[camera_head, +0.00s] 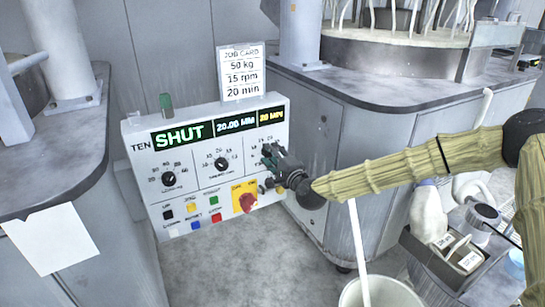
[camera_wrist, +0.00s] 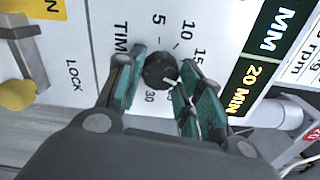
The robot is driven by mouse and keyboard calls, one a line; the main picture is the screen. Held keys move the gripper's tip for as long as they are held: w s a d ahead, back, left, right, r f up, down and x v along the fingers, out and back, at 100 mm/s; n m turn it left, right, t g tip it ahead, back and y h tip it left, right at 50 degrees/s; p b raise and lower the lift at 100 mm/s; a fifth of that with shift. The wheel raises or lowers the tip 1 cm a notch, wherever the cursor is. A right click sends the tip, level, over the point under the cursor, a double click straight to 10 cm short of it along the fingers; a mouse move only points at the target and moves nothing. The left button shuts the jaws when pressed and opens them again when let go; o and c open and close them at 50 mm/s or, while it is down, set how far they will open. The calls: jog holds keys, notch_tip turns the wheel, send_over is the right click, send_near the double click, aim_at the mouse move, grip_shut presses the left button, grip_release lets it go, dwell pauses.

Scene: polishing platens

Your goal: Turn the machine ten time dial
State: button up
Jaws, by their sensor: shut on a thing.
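The machine ten panel (camera_head: 180,208) is a white control box with a display reading TEN, SHUT, 20.00 MM and 20 MIN. Its time dial, at the right of a row of three black dials, is mostly hidden by my gripper (camera_head: 268,158) in the head view. In the wrist view the dial is a black knob (camera_wrist: 159,71) with a white pointer line, marked 5, 10, 15 and 30 around it. The green-padded fingers of my gripper (camera_wrist: 160,84) are closed on either side of the knob. The display there also reads 20 MIN.
A job card (camera_head: 241,72) on top of the panel reads 50 kg, 15 rpm, 20 min. A red knob on a yellow plate (camera_head: 245,198) sits below my gripper. Several coloured buttons lie left of it. Grey machine bodies (camera_head: 350,130) flank the panel. A bucket (camera_head: 385,292) and a crate (camera_head: 440,262) stand lower right.

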jog(key=shift+d, duration=0.15)
jog(key=o, duration=1)
jog(key=v, duration=1.2)
jog(key=shift+f, duration=0.1)
